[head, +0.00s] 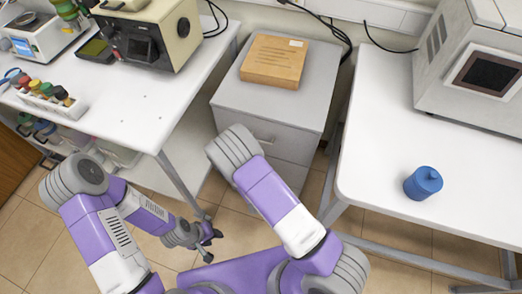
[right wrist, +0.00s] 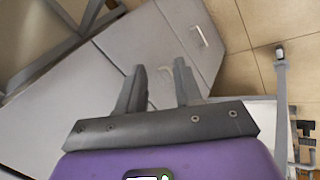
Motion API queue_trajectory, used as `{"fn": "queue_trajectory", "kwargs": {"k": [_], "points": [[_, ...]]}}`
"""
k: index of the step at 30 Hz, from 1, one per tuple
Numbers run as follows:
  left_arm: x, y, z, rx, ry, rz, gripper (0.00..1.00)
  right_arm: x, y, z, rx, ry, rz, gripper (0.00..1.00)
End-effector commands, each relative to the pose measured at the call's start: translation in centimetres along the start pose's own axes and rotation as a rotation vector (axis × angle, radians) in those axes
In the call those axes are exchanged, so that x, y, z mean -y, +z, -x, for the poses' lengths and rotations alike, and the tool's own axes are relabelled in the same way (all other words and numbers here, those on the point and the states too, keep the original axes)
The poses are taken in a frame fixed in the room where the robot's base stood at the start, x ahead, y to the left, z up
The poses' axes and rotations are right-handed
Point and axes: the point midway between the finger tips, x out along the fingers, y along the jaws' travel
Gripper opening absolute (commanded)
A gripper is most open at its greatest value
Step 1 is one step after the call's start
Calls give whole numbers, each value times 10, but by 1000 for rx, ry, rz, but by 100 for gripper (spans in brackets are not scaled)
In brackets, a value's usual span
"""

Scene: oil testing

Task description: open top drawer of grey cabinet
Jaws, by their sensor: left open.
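The grey cabinet (head: 228,98) stands between two white tables. Its top drawer (head: 290,147) looks shut flush, with a pale bar handle (head: 262,139) on its front, partly covered by my right arm. In the right wrist view my right gripper (right wrist: 160,68) faces the cabinet front with its fingers apart. Part of a pale handle (right wrist: 166,74) shows between the fingers; I cannot tell whether they touch it. The lower drawer's handle (right wrist: 200,37) is beyond them. My right gripper is hidden in the head view. My left gripper (head: 213,245) is open and empty, low over the floor.
A wooden box (head: 274,61) lies on the cabinet. The left table (head: 130,112) carries instruments and a bottle rack (head: 48,97). The right table (head: 375,150) holds a blue container (head: 423,183) and a large grey machine (head: 440,60). Tiled floor (head: 235,225) is clear before the cabinet.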

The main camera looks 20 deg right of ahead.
Motion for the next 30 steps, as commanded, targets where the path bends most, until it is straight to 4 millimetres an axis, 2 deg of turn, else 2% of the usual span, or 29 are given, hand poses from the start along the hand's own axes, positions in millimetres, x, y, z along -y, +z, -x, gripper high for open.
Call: {"fn": "queue_trajectory", "kwargs": {"k": [1,4,9,12,15,18,30], "points": [[6,-1,-16,0,0,0,43,-4,-18,-9,-48,101,79,35],[12,-2,-32,0,0,0,43,-26,-54,-3,-124,304,201,35],[19,-2,-51,0,0,0,43,-48,-109,30,-225,583,323,35],[21,-3,-57,-1,0,0,43,-53,-128,49,-261,685,355,35],[22,-3,-60,-1,0,0,43,-56,-139,61,-279,742,369,35],[23,-3,-62,-1,0,0,43,-60,-144,62,-283,762,372,35],[29,-4,-79,-1,0,0,43,-96,-165,21,-282,759,370,35]]}}
